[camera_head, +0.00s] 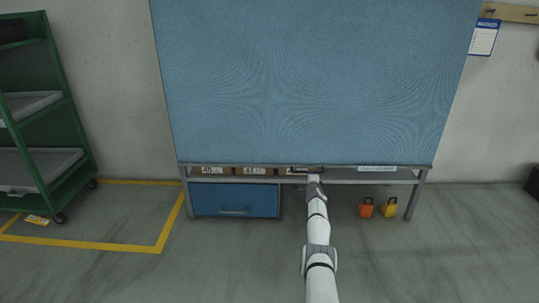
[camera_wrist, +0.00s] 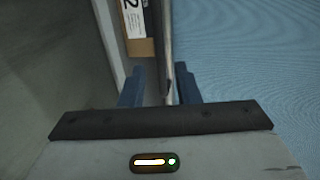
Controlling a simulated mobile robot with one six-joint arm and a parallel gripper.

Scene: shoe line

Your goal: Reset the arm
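My white arm reaches forward from the bottom of the head view, and my gripper (camera_head: 315,178) is at the front edge of the blue-topped bench (camera_head: 310,80). In the wrist view my gripper (camera_wrist: 159,74) has its two blue fingers apart. The bench's dark and metal edge runs through the view between and beyond them. No held object shows between the fingers. Whether a finger touches the edge I cannot tell.
Cardboard boxes marked 40 (camera_head: 209,170) and 41 (camera_head: 255,170) sit under the bench top; a third (camera_head: 298,170) is partly hidden. A blue drawer (camera_head: 235,199) hangs below. Orange (camera_head: 366,208) and yellow (camera_head: 389,208) items stand underneath. A green rack (camera_head: 60,100) is left.

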